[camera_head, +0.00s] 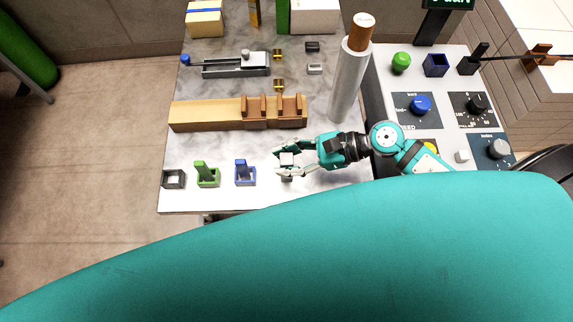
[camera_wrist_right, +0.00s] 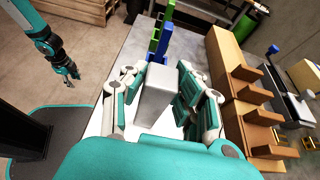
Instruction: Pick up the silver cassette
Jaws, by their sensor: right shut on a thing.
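The silver cassette (camera_wrist_right: 158,95) is a plain grey block standing between the fingers of my right gripper (camera_wrist_right: 160,92) in the right wrist view. In the head view only its top (camera_head: 287,158) shows between the fingers of my right gripper (camera_head: 284,161), near the table's front edge. The right gripper is shut on it, with a finger against each side. Its lower end is hidden, so I cannot tell whether it touches the table. My left gripper (camera_wrist_right: 68,72) shows small at the left of the right wrist view, away from the table; its opening is unclear.
Left of my right gripper stand a blue holder (camera_head: 244,174), a green holder (camera_head: 207,177) and an empty dark holder (camera_head: 173,179). A wooden rack (camera_head: 208,115) lies behind. A tall white roll (camera_head: 350,80) and a control panel (camera_head: 440,75) are to the right.

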